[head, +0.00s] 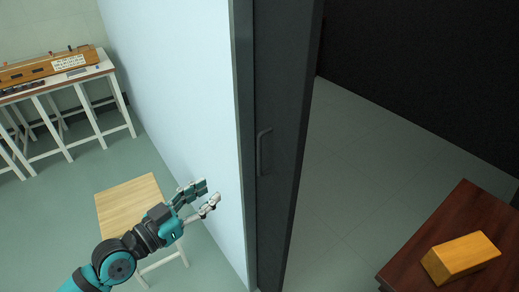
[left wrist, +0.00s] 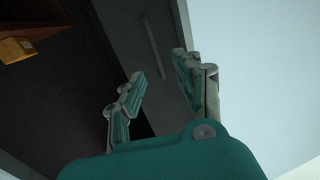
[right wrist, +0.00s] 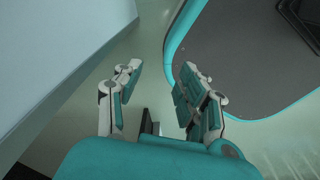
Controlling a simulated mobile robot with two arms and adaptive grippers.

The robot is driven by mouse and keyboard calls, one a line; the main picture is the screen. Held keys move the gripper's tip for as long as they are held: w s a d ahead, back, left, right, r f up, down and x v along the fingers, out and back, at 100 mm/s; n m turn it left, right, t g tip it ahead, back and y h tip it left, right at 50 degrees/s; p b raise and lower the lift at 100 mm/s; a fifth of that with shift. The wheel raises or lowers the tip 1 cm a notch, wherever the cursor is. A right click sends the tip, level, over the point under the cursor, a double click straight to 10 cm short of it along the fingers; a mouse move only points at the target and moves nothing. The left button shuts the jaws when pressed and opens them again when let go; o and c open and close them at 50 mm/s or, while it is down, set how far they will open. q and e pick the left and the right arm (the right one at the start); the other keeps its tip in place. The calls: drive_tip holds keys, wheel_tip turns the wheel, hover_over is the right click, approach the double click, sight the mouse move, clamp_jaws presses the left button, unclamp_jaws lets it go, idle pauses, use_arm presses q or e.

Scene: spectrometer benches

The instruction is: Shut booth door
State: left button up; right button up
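The booth door (head: 285,110) is a tall dark grey panel in the middle of the head view, with a dark bar handle (head: 264,152) on its face. The booth stands open to the right of it. My left gripper (head: 210,193) is open and empty, left of the handle and in front of the pale wall in the picture. In the left wrist view the handle (left wrist: 155,48) shows beyond the parted fingers, apart from them. My right gripper (right wrist: 157,78) is open and empty in the right wrist view and out of sight in the head view.
A pale blue wall (head: 185,90) adjoins the doorway. A wooden stool (head: 130,205) stands below my left arm. A white-legged bench (head: 60,85) holds instruments at the back left. Inside the dark booth, a brown table (head: 415,262) carries a yellow block (head: 462,257); its floor is clear.

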use_arm(q)
drive_tip(key=d+r, duration=0.1)
drive_tip(key=r, duration=0.1)
drive_tip(key=p, duration=0.4)
hover_over(260, 172)
drive_tip(key=shift+w+f, duration=0.35)
use_arm(e)
drive_tip(key=r, duration=0.1)
drive_tip(key=s+r, duration=0.1)
drive_tip(key=r, duration=0.1)
drive_tip(key=s+r, duration=0.1)
drive_tip(key=shift+r, duration=0.2)
use_arm(q)
clamp_jaws()
use_arm(e)
drive_tip(key=shift+w, duration=0.2)
